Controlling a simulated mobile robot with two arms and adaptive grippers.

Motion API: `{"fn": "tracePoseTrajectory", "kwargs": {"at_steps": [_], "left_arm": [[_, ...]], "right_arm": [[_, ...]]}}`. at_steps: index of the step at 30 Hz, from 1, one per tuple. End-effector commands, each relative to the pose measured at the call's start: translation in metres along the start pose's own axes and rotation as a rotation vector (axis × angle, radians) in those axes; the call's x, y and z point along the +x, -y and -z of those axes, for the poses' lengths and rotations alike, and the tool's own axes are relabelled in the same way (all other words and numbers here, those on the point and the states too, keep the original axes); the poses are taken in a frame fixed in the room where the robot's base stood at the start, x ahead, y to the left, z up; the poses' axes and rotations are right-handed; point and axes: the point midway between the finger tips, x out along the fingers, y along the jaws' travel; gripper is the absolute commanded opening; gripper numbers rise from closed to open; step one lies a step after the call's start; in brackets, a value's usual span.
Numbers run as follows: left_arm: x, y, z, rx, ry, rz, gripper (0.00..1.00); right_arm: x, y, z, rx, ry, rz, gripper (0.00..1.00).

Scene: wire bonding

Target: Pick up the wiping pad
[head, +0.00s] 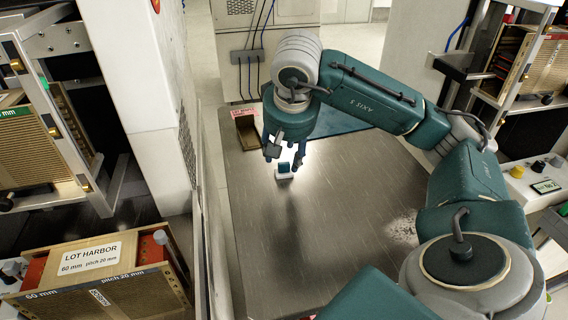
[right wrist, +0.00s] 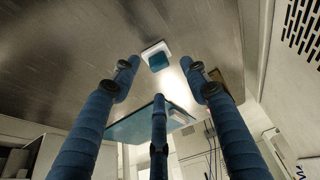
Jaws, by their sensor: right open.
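The wiping pad (head: 284,176) is a small white block with a blue top, lying on the metal table (head: 330,235). My right gripper (head: 284,158) is above it, fingers pointing down and spread apart, with nothing held. In the right wrist view the pad (right wrist: 157,56) lies ahead of the open fingers (right wrist: 158,80), roughly centred between the two outer ones. I see no clear contact between fingers and pad. My left gripper is not in view.
A blue mat (head: 342,119) lies at the table's far side, partly behind my right arm. A small open bin (head: 245,131) with a red label stands at the far left corner. A wooden magazine labelled LOT HARBOR (head: 95,286) is at lower left. The table's middle is clear.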

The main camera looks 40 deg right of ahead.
Motion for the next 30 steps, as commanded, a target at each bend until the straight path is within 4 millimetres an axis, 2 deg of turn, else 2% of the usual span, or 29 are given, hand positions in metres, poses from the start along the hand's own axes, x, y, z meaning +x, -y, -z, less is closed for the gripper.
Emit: {"fn": "tracePoseTrajectory", "kwargs": {"at_steps": [10,19,20,25,30], "left_arm": [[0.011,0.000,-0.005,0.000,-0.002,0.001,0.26],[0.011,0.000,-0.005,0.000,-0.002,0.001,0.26],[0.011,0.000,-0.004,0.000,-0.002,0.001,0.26],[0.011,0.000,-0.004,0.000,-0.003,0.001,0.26],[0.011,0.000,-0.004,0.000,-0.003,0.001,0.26]], "right_arm": [[0.047,-0.002,-0.002,0.000,0.003,-0.002,0.45],[0.052,-0.002,-0.001,-0.001,-0.001,0.000,0.45],[0.052,-0.002,-0.001,-0.001,-0.001,0.000,0.43],[0.052,-0.002,-0.001,-0.001,0.000,0.000,0.11],[0.052,-0.002,-0.001,-0.001,0.000,0.000,0.11]]}}
